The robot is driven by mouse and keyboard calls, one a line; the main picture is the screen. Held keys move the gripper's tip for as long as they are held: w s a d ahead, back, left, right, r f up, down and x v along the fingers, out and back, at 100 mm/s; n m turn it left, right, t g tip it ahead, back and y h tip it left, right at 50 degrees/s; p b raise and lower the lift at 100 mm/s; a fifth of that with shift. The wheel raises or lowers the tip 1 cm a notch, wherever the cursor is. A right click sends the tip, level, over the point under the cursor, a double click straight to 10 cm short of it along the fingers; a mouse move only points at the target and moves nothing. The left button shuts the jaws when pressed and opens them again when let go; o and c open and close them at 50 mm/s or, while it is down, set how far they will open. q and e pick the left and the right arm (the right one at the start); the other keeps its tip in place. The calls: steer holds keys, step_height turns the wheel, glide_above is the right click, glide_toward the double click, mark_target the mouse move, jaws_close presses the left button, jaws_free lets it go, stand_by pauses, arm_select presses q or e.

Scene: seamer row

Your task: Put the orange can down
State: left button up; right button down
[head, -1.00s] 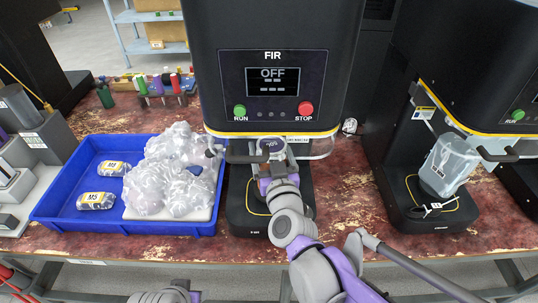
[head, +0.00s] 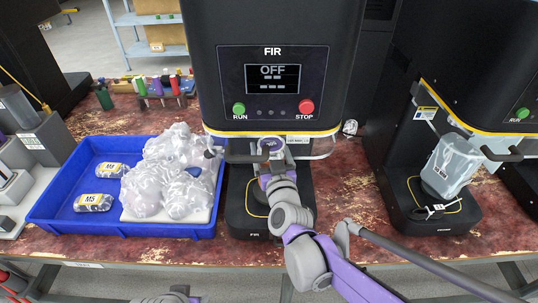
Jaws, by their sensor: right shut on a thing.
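My right gripper (head: 270,146) is at the front of the black machine marked FIR (head: 272,52), under its yellow-edged head and above its base. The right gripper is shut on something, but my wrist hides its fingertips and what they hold. I cannot make out the orange can anywhere in the head view. My left gripper is not in view; only a bit of my left arm shows at the bottom edge.
A second black machine (head: 450,85) with a clear guard (head: 448,165) stands on the right. The worn red bench (head: 340,190) is bare between the machines.

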steer(key=shift+f, duration=0.85)
steer(key=shift+w+f, duration=0.2)
steer(key=shift+f, duration=0.1)
steer(key=shift+f+b, duration=0.15)
steer(key=shift+b, duration=0.15)
jaws_free()
